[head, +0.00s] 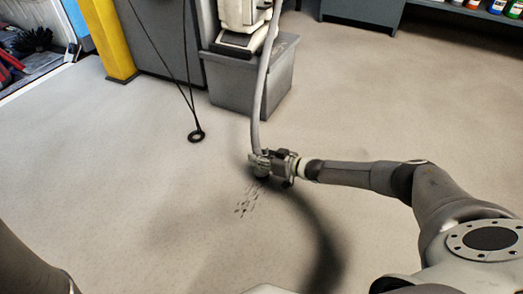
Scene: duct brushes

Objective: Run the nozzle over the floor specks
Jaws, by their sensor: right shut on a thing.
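A cluster of dark specks (244,203) lies on the beige floor (130,190) near the middle of the head view. My right gripper (264,167) is low over the floor at the upper end of the specks. It is shut on the end of a grey hose (258,105). The hose runs up to a pale machine (240,15). The nozzle at the hose's end is largely hidden by the gripper, and I cannot tell whether it touches the floor. My left gripper is not in view; only part of that arm shows at lower left.
The machine stands on a grey box (230,85). A black ring on cords (196,136) hangs or lies left of the hose. A yellow post (105,40) and a dark cabinet (160,40) stand behind. Shelves with bottles (474,5) are at upper right. Floor around the specks is clear.

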